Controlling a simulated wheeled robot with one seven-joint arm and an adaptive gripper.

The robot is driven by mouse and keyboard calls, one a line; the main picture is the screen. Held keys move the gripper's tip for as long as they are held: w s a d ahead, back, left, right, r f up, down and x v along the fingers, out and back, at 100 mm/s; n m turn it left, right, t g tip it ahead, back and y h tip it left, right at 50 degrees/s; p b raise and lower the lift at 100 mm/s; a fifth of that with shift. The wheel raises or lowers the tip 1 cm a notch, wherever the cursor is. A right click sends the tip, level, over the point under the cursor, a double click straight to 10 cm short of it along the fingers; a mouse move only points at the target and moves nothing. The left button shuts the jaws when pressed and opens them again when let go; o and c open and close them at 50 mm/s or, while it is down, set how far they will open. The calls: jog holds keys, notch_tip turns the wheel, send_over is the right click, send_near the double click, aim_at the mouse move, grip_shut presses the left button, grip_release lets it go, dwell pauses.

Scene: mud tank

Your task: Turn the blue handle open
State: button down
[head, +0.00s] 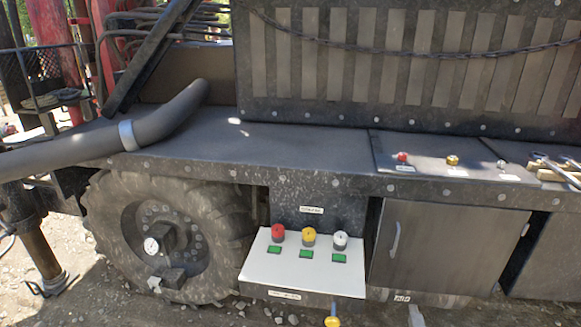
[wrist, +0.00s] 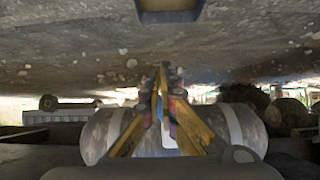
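The closest match is a slim pale grey-blue handle (head: 395,240) on the left side of a closed dark cabinet door (head: 445,250) in the head view. It stands upright, slightly tilted. My gripper (wrist: 165,78) shows in the wrist view with its yellow-edged fingers drawn together at the tips. I see nothing clearly held between them. The gripper does not show clearly in the head view.
A white panel (head: 300,275) carries red, yellow and white knobs. A big wheel (head: 170,235) stands to its left. A dark ledge (head: 290,150) runs above the cabinet. A small yellow piece (head: 332,321) shows at the bottom edge. A rough grey surface (wrist: 70,40) fills the wrist view's top.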

jog(key=shift+d+r, duration=0.2)
jog(key=shift+d, duration=0.2)
jog(key=shift+s+d+r, duration=0.15)
jog(key=shift+d+r, duration=0.4)
jog(key=shift+d, duration=0.1)
jog(key=shift+s+d+r, duration=0.15)
jog(key=shift+d+r, duration=0.4)
jog(key=shift+r, duration=0.2)
